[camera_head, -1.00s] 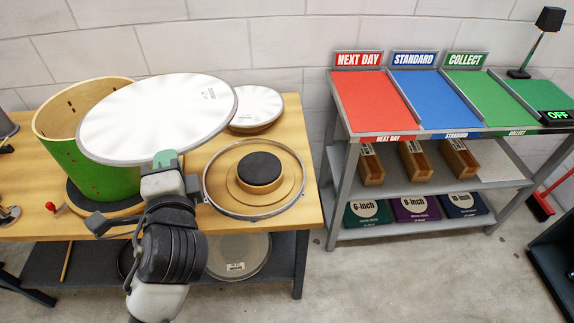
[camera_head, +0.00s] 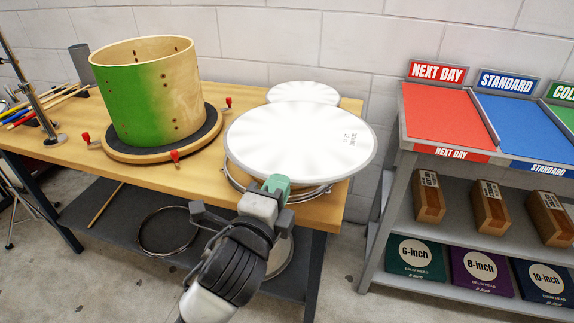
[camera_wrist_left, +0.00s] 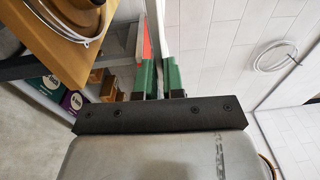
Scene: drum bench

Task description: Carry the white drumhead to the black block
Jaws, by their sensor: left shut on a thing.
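The large round white drumhead (camera_head: 285,135), with a grey rim and small print, is in the middle of the head view. My left gripper (camera_head: 277,184) is shut on its near edge, and the drumhead is held roughly level above the right part of the bench. A metal hoop (camera_head: 232,180) shows under its left and front edge. The black block is hidden by the drumhead in the head view. In the left wrist view a dark piece on a wooden disc at the top left (camera_wrist_left: 97,3) may be the black block. My right gripper is not seen.
A green drum shell (camera_head: 150,95) stands on a dark round pad with red handles on the bench (camera_head: 60,145), left of the drumhead. A smaller white drumhead (camera_head: 303,92) lies behind. A grey shelf with red and blue trays (camera_head: 440,115) stands to the right.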

